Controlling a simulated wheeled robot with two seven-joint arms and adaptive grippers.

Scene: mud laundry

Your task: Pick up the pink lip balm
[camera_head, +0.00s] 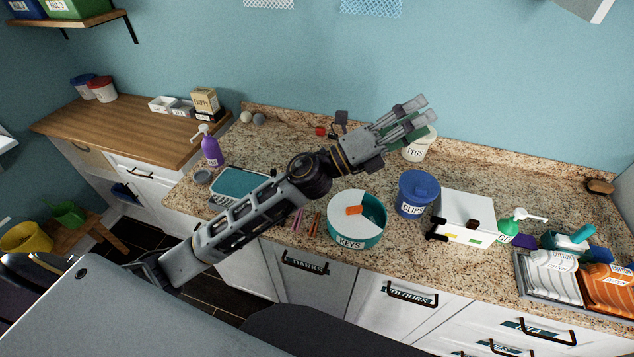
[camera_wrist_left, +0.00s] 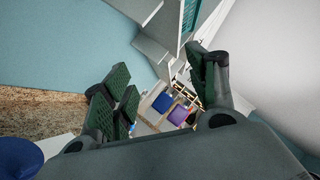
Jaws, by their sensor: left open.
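A thin pink stick (camera_head: 297,218) lies on the granite counter near its front edge, left of the round teal-and-white KEYS container. It may be the pink lip balm, but it is too small to be sure. My left gripper (camera_head: 422,114) is open and empty, raised above the back of the counter in front of the PEGS tub, up and to the right of the stick. In the left wrist view, its green-padded fingers (camera_wrist_left: 160,85) stand wide apart with nothing between them. The stick does not show there. My right gripper is not in view.
Orange-red sticks (camera_head: 316,224) lie beside the pink one. The KEYS container (camera_head: 345,235), blue CLIPS tub (camera_head: 418,194), PEGS tub (camera_head: 416,152) and white box (camera_head: 467,218) stand to the right. A teal-topped tray (camera_head: 243,184) and purple pump bottle (camera_head: 210,148) are left.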

